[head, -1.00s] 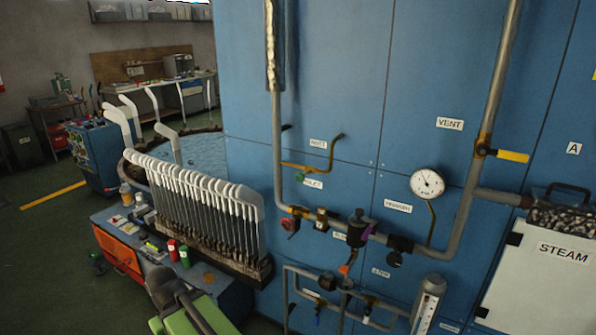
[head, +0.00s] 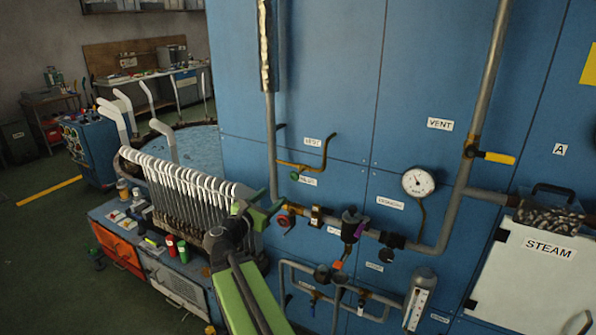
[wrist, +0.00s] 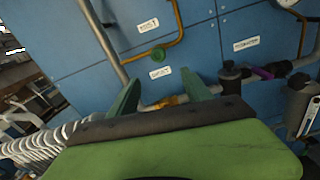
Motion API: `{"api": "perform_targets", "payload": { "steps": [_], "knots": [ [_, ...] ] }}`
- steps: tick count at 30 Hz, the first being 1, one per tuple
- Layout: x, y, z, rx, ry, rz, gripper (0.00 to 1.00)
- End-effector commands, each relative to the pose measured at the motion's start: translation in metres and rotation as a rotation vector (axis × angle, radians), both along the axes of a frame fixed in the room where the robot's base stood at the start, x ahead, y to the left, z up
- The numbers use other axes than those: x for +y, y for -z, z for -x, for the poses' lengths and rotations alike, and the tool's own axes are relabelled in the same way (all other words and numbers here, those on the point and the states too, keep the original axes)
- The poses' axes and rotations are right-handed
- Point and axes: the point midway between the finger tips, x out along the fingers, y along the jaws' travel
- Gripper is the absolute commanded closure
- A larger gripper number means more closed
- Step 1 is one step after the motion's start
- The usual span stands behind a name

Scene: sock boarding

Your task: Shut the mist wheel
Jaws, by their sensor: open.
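A small green wheel (head: 295,176) sits on the thin brass pipe on the blue wall. In the wrist view the green wheel (wrist: 158,54) is beyond the fingertips, a little above the gap between them. One label (head: 313,142) by this pipe seems to read MIST, though it is blurred. My gripper (head: 262,206) is open and empty, below and left of the green wheel in the head view. Its green fingers (wrist: 163,88) are spread and do not visibly touch the wheel. A red wheel (head: 287,222) sits lower on the grey pipe, just right of my gripper.
Right of the wheel are a dark valve (head: 352,222), a pressure gauge (head: 418,182) and a yellow vent lever (head: 499,158). A rack of white sock boards (head: 180,180) stands left of my gripper.

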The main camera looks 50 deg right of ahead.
Motion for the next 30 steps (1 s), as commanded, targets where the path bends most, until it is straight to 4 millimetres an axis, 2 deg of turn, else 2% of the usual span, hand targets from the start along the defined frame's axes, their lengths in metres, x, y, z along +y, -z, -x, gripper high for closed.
{"api": "perform_targets", "payload": {
  "steps": [2,5,8,24,30],
  "knots": [
    [-0.003,-0.007,0.0,0.037,-0.006,0.035,0.43],
    [-0.005,-0.007,-0.001,0.041,-0.006,0.039,0.43],
    [-0.015,-0.006,-0.004,0.039,-0.002,0.038,0.43],
    [-0.14,-0.006,-0.036,0.036,-0.001,0.035,0.43],
    [-0.167,-0.006,-0.041,0.036,-0.002,0.034,0.43]
  ]
}}
